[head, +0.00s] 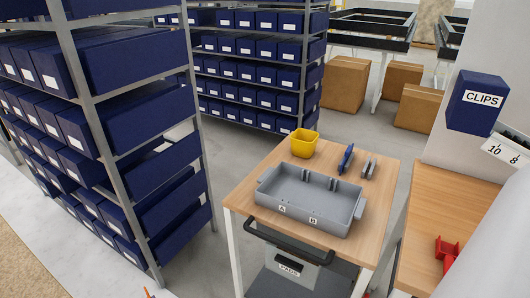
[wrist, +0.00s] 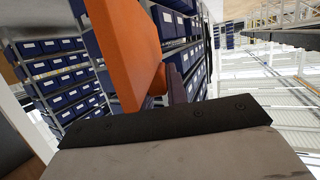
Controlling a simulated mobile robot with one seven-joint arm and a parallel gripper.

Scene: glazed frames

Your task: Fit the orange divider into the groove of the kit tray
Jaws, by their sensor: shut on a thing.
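The grey kit tray (head: 337,222) lies on the wooden top of a cart in the head view, with labels A and B on its near wall. Its inside looks empty, with small upright ribs on the far and near walls; the groove is too small to make out clearly. The orange divider (wrist: 132,45) stands large and close in the wrist view, away from the tray. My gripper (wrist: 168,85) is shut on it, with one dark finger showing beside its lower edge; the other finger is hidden.
A yellow bin (head: 305,143), a blue part (head: 346,158) and a grey part (head: 369,167) stand behind the tray on the cart. A bench with a red object (head: 447,252) is at right. A shelf rack of blue boxes (head: 130,65) stands left.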

